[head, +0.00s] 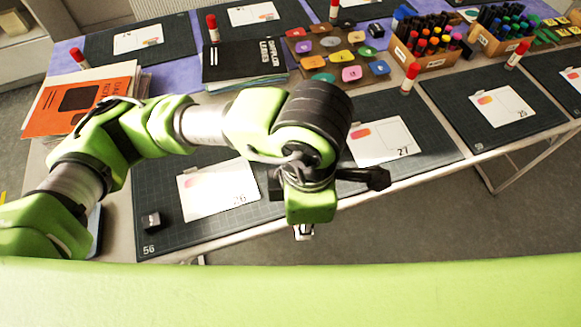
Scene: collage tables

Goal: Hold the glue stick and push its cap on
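Several white glue sticks with red tops stand upright on the tables. I cannot tell which is the task's glue stick, and I see no loose cap. My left arm reaches across the near table from the left. Its gripper end (303,231) hangs near the table's front edge, apart from these glue sticks; its fingers are mostly hidden. My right gripper is out of view.
Dark cutting mats with white cards (218,188) cover the near table. A small black block (151,220) sits at its front left. A black book (243,62), orange folder (80,103), coloured stamp pads (351,73) and a marker crate (428,62) stand behind. Open floor lies right.

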